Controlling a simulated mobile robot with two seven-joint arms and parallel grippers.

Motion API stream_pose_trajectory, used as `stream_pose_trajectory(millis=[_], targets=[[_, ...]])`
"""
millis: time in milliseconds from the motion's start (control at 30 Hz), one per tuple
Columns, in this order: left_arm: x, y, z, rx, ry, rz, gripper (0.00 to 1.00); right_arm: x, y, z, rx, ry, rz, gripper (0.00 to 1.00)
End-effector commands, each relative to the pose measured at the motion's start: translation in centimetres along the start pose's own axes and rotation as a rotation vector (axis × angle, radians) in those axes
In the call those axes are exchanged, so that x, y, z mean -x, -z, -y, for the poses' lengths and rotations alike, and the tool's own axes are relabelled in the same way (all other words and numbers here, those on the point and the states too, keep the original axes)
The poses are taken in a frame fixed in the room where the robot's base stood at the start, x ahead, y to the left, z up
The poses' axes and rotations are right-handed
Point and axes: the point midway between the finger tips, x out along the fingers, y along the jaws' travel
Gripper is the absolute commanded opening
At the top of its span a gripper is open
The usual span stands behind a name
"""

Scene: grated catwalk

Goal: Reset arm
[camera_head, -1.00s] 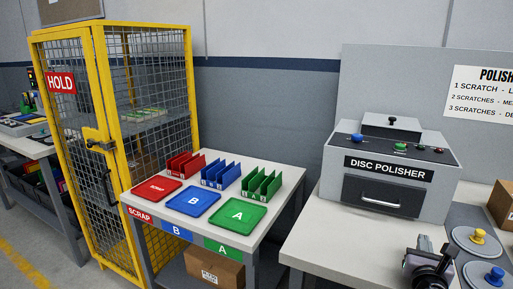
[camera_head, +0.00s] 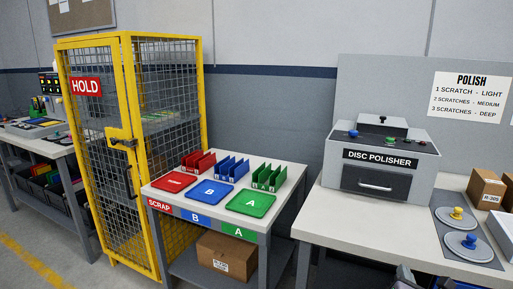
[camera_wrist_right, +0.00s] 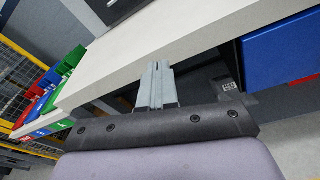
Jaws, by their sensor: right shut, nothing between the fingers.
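My right gripper (camera_wrist_right: 158,82) is in the right wrist view, its two pale fingers together with nothing between them. It is low, beside and below the edge of a pale worktop (camera_wrist_right: 185,40). In the head view only a small part of my right arm shows at the bottom edge, in front of the polisher bench (camera_head: 345,222). My left gripper is not in view.
The disc polisher (camera_head: 381,170), two discs with knobs (camera_head: 468,245) and a cardboard box (camera_head: 484,188) are on the bench. Left of it stands a table (camera_head: 262,212) with red, blue and green trays, then a yellow cage (camera_head: 127,165). Floor shows at lower left.

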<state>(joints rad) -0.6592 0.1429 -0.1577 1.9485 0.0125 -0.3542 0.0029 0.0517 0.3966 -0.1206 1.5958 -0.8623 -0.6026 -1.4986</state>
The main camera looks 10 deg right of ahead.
Motion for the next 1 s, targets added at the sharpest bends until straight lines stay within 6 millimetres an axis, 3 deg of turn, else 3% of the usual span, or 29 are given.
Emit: stream_pose_trajectory(millis=[33,200,300,500,700,833,1000], targets=[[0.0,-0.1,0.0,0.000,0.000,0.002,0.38,1.6,2.5,0.1,-0.141,-0.009,-0.068,0.00],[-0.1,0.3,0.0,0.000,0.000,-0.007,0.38,7.4,10.0,-0.1,-0.666,0.021,-0.296,0.00],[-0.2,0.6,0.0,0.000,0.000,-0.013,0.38,11.5,13.7,-0.3,-0.994,0.091,-0.423,0.00],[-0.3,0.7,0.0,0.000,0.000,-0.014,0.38,20.0,18.8,-1.0,-1.649,0.332,-0.617,0.00],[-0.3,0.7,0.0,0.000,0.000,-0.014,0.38,26.1,20.7,-1.7,-2.153,0.606,-0.687,0.00],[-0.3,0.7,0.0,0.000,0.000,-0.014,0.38,27.9,21.0,-1.9,-2.319,0.710,-0.691,0.00],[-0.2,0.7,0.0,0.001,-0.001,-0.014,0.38,28.5,21.1,-2.0,-2.376,0.746,-0.689,0.00]])
